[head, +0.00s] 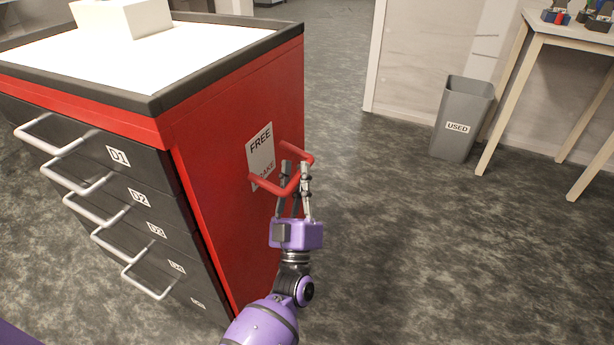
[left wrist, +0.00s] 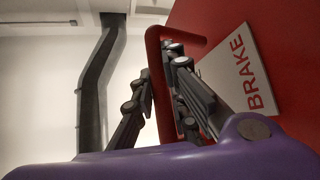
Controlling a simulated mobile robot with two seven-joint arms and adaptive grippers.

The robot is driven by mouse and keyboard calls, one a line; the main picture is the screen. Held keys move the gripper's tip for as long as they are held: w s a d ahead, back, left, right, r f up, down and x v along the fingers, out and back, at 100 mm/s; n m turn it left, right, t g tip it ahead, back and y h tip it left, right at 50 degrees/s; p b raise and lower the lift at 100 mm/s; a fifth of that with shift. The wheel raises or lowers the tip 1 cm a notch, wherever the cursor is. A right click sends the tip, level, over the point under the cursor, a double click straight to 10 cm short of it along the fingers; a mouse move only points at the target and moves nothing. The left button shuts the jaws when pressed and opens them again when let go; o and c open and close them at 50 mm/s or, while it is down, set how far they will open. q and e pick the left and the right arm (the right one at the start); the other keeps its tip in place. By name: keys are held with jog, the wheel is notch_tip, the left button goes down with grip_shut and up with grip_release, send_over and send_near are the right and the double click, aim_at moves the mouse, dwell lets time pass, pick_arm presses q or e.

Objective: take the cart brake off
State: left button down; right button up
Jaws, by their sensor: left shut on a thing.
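The red cart (head: 225,150) stands at the left with its red side panel facing me. A white label (head: 260,148) on that side reads FREE at the top and BRAKE lower down, the lower word partly covered. A red brake handle (head: 276,187), a bent bar, sticks out from the side across the label. My purple left gripper (head: 296,178) is shut on the handle. In the left wrist view, the handle (left wrist: 154,75) rises between the gripper's fingers, beside the BRAKE label (left wrist: 238,70). My right gripper is in neither view.
The cart has several dark drawers with pale handles (head: 88,185) on its front and a white box (head: 120,17) on top. A grey bin (head: 464,118) marked USED and a table (head: 570,35) stand at the right. The floor between is clear.

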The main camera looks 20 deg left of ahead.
pick_arm(q)
notch_tip(320, 180, up, 4)
jog(key=n+g+y+p, duration=0.1)
jog(key=n, duration=0.1)
jog(key=n+g+y+p, duration=0.2)
jog(key=n, duration=0.1)
jog(key=n+g+y+p, duration=0.1)
jog(key=n+g+p, duration=0.1)
jog(key=n, duration=0.1)
jog(key=shift+d+r+y, duration=0.15)
jog(key=shift+r+y, duration=0.05)
jog(key=shift+y, duration=0.2)
jog(key=shift+a+r+p, duration=0.2)
jog(key=shift+r+p, duration=0.15)
jog(key=shift+p, duration=0.35)
jog(key=shift+a+r+p, duration=0.2)
jog(key=shift+r+p, duration=0.2)
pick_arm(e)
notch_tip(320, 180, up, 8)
pick_arm(q)
jog(key=shift+r, duration=0.1)
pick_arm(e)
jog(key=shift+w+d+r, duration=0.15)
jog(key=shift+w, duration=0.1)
pick_arm(q)
jog(key=c, duration=1.8)
grip_release()
jog(key=shift+o, duration=0.4)
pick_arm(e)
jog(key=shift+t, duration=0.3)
